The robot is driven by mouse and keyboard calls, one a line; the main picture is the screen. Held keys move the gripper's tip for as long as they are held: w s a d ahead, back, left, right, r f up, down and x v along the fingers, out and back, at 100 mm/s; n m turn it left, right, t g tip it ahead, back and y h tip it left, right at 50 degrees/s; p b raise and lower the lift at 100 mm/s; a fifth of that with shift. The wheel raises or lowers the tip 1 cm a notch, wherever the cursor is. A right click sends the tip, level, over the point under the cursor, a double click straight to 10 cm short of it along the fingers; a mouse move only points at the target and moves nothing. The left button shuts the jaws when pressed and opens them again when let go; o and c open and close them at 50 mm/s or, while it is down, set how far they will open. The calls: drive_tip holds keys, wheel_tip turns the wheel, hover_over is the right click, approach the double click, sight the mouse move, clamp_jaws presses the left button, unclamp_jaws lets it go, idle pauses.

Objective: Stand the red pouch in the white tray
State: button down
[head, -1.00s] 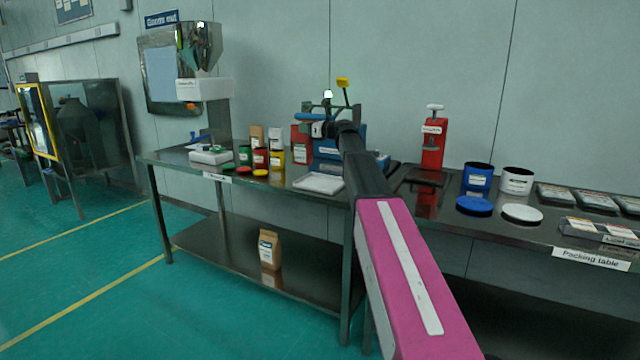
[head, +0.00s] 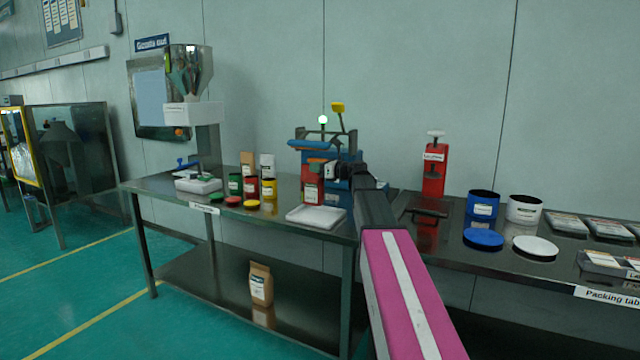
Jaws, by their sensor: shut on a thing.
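The red pouch (head: 312,192), with a white label, is upright in the head view. My gripper (head: 322,168) is at its upper part and shut on it, though the dark wrist and small size hide the fingertips. The white tray (head: 308,218) is shallow and lies flat near the front edge of the left table. The pouch's lower end shows at the tray's back edge; I cannot tell whether it touches the tray or the table.
A blue machine (head: 345,158) with a green lamp stands behind the pouch. Left of the tray are green, red and yellow tins (head: 269,188) and loose lids. A brown bag (head: 260,284) stands on the lower shelf. The packing table (head: 450,232) adjoins on the right.

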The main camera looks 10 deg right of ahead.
sight(321, 181)
drive_tip(key=shift+s+d+f, duration=0.6)
drive_tip(key=shift+s+d, duration=0.1)
drive_tip(key=shift+d, duration=0.05)
drive_tip(key=shift+f, duration=1.95)
drive_tip(key=c, duration=1.3)
unclamp_jaws()
drive_tip(key=shift+f, duration=0.1)
drive_tip(key=shift+d, duration=0.1)
drive_tip(key=v, duration=1.1)
drive_tip(key=shift+s+d, duration=0.25)
drive_tip(key=shift+d, duration=0.05)
